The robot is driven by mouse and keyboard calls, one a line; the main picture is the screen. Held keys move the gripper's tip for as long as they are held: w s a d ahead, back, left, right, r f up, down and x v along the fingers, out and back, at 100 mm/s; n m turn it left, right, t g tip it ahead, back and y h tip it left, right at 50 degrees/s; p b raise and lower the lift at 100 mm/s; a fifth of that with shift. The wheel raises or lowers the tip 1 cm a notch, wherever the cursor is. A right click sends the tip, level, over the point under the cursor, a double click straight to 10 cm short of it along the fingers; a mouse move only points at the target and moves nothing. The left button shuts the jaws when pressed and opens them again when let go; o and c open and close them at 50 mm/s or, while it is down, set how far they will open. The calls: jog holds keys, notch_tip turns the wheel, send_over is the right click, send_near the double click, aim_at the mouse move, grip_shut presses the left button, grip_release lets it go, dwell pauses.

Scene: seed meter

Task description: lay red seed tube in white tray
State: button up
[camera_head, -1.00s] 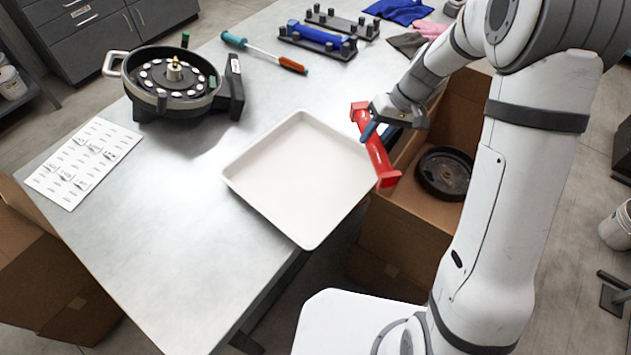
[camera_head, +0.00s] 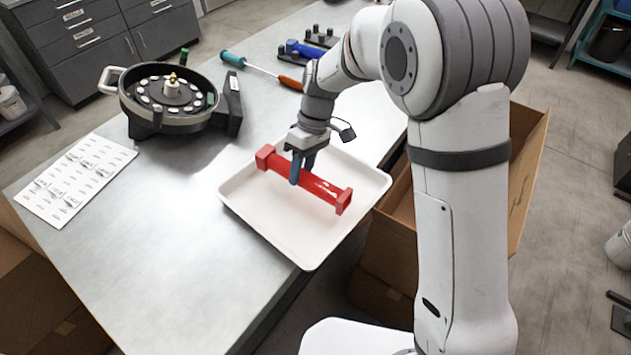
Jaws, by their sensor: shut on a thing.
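The red seed tube (camera_head: 325,190) has square ends and shows over the white tray (camera_head: 262,219) in the head view. My gripper (camera_head: 300,176) is shut on the tube left of its middle, with blue fingers around it. The tube runs from upper left to lower right, within the tray's outline. I cannot tell whether it touches the tray floor. The tray looks otherwise empty and lies at the table's right edge. My wrist and arm hide part of the tray's far side.
A round seed meter (camera_head: 170,98) stands at the back left, with a printed sheet (camera_head: 75,180) in front of it. A screwdriver (camera_head: 262,71) and a rack with a blue tube (camera_head: 303,50) lie behind. An open cardboard box (camera_head: 398,205) stands right of the table.

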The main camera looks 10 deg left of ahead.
aim_at(302, 180)
jog(key=shift+f, duration=1.95)
jog(key=o, duration=0.7)
jog(key=shift+o, duration=0.2)
jog(key=shift+r, duration=0.1)
